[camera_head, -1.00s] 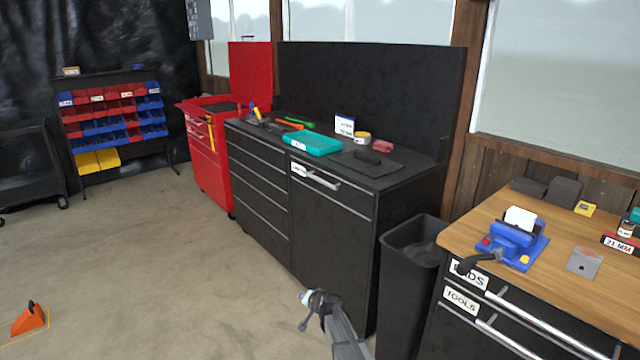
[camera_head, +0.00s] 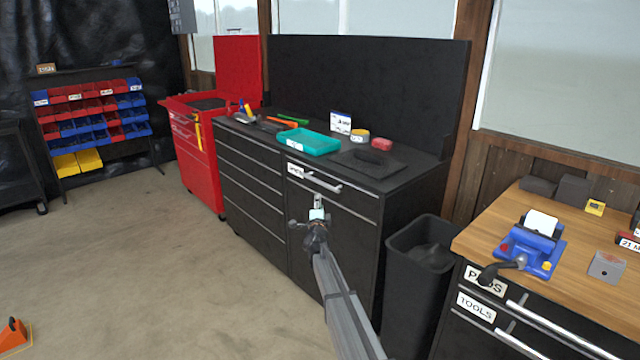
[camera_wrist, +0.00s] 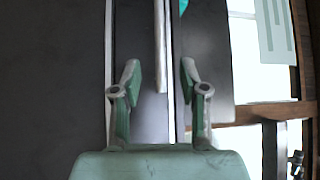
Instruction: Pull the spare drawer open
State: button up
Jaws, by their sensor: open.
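The spare drawer (camera_head: 345,198) is the labelled top drawer of the black cabinet's right section, and its front looks flush. Its small white label is too blurred to read surely. Its pale bar handle (camera_head: 322,182) runs along the front. My gripper (camera_head: 317,212) is in front of the drawer, near the handle in the picture. In the wrist view, my gripper (camera_wrist: 161,82) is open, with its two green-padded fingers apart. The handle (camera_wrist: 160,45) stands upright in that picture, with its end between the fingertips. I cannot tell whether a finger touches it.
A teal tray (camera_head: 314,143) and small items lie on the cabinet top. The floor on the left is mostly clear.

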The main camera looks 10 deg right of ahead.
aim_at(320, 183)
jog(key=p+x, duration=0.2)
jog(key=x, duration=1.2)
jog(key=shift+w+p, duration=0.3)
jog(key=shift+w, duration=0.15)
grip_shut()
